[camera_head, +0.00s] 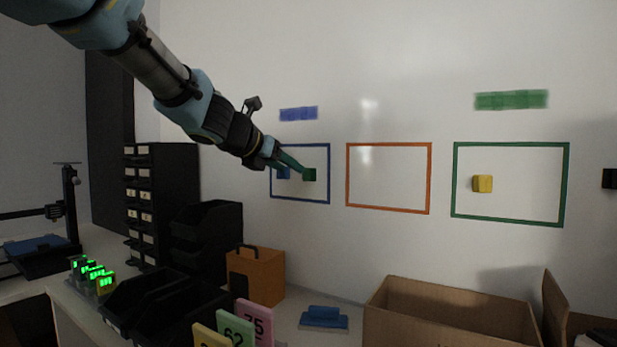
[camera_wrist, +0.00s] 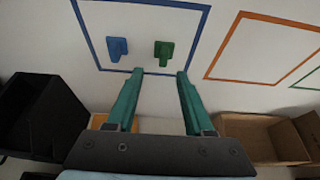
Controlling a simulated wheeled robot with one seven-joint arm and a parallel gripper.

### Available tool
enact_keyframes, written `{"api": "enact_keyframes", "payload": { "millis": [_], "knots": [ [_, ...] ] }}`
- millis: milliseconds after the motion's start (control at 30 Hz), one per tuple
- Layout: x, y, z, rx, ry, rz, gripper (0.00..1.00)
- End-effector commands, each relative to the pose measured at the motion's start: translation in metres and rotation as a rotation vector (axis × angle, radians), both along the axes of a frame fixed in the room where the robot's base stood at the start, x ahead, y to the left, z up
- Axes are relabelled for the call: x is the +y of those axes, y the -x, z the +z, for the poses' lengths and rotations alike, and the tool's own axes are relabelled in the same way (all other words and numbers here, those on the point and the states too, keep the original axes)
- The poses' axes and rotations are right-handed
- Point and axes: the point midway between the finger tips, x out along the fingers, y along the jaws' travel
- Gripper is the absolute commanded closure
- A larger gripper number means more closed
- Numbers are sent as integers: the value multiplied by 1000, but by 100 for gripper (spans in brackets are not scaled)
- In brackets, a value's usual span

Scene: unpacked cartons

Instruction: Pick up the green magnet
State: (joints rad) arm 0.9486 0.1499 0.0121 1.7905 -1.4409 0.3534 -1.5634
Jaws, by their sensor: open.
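The green magnet (camera_head: 310,175) is on the white wall board, inside the blue outlined frame (camera_head: 329,160). It also shows in the wrist view (camera_wrist: 164,52), just beyond my fingertips. A blue magnet (camera_wrist: 117,48) is to its left in the same frame; in the head view it is partly hidden by my gripper (camera_head: 290,166). In the wrist view my gripper (camera_wrist: 159,74) is open, with two green fingers apart and nothing between them. The green magnet lies ahead of the gap, nearer the right finger. I cannot tell the exact distance to it.
An orange frame (camera_head: 347,180) is empty. A green frame (camera_head: 453,180) holds a yellow magnet (camera_head: 482,184). Below stand an open carton (camera_head: 440,325), an orange box (camera_head: 268,275), black bins (camera_head: 207,235) and a blue object (camera_head: 323,317).

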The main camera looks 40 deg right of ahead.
Motion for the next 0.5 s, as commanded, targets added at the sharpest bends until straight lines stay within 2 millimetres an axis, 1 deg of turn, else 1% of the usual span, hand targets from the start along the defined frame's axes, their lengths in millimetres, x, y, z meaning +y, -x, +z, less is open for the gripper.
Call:
{"api": "enact_keyframes", "payload": {
  "millis": [33, 167, 267, 400, 500],
  "knots": [
    [-6, -1, -3, 1, -2, 0, 48],
    [-13, -3, -5, -1, -1, 1, 48],
    [-21, -4, -7, 0, -2, 0, 48],
    [-43, -4, -12, 0, -3, 0, 48],
    [-54, -8, -18, -1, -3, 0, 48]
  ]
}}
